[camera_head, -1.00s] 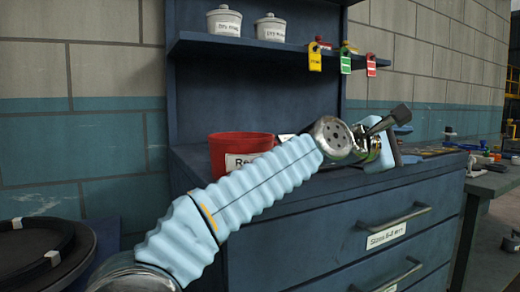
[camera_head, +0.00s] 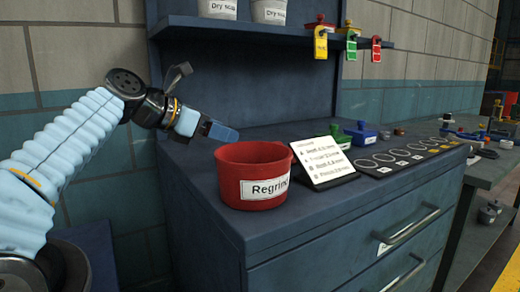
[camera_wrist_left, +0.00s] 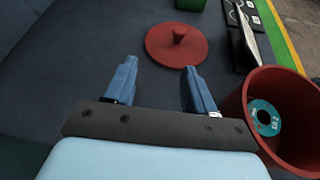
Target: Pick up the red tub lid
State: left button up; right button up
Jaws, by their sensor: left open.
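The red tub lid (camera_wrist_left: 177,45) is a flat round disc with a small knob, lying on the dark blue bench top in the left wrist view. In the head view I cannot see it; the red tub seems to hide it. My left gripper (camera_wrist_left: 159,75) is open and empty, its blue fingers pointing towards the lid, which lies ahead of them, a little to the right. In the head view the left gripper (camera_head: 222,131) is just above and behind the tub's left rim. The red tub (camera_head: 234,176) is labelled "Regrind" and stands open. My right gripper is not in view.
The tub (camera_wrist_left: 262,92) is close to the right finger, with a teal disc (camera_wrist_left: 265,118) inside. A white card (camera_head: 325,162) leans beside the tub. A green item (camera_head: 360,135) and a blue item (camera_head: 365,138) stand behind. A shelf (camera_head: 230,28) overhangs the back. Bench left of the lid is clear.

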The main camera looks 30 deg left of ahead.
pick_arm(q)
jog(key=d, duration=0.1)
jog(key=d+h, duration=0.1)
jog(key=shift+d+r, duration=0.3)
jog(key=shift+g+h, duration=0.3)
jog(key=x, duration=0.7)
jog(key=shift+w+d+f, duration=0.1)
jog(key=shift+w+d, duration=0.15)
jog(key=shift+w, duration=0.05)
jog(key=x, duration=0.6)
jog(key=shift+w+a, duration=0.2)
grip_shut()
